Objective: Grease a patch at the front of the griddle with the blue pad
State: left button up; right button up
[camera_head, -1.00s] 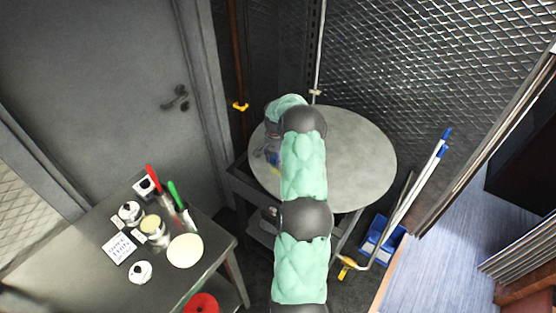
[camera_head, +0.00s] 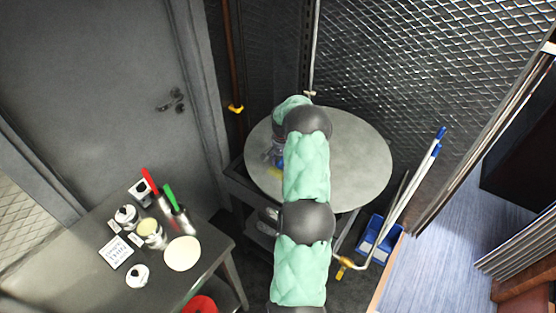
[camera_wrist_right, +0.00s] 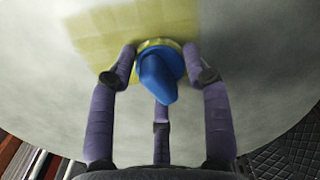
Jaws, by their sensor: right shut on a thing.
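The griddle is a round grey plate (camera_head: 355,160), and its pale surface fills most of the right wrist view (camera_wrist_right: 260,70). My right gripper (camera_wrist_right: 160,54), with purple-wrapped fingers, is shut on the blue pad (camera_wrist_right: 160,78). The pad has a blue knob-like handle and a yellowish underside, which appears to be at the griddle surface; exact contact cannot be told. A yellow blocky patch (camera_wrist_right: 115,35) lies on the griddle beside and beyond the pad. In the head view my right arm hides most of the gripper and pad. My left gripper is out of view.
A steel table (camera_head: 75,260) at left holds jars, red and green handled tools, a card and a pale disc (camera_head: 182,254). A blue bin (camera_head: 378,238) with long poles stands right of the griddle. Mesh wall (camera_head: 430,70) is behind.

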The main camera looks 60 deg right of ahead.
jog(key=shift+s+a, duration=0.15)
jog(key=shift+s, duration=0.9)
jog(key=shift+s+a, duration=0.1)
jog(key=shift+s, duration=0.9)
jog(key=shift+r+p, duration=2)
jog(key=shift+r, duration=1.05)
notch_tip(320, 180, up, 3)
jog(key=shift+p, duration=0.95)
jog(key=shift+f, duration=0.1)
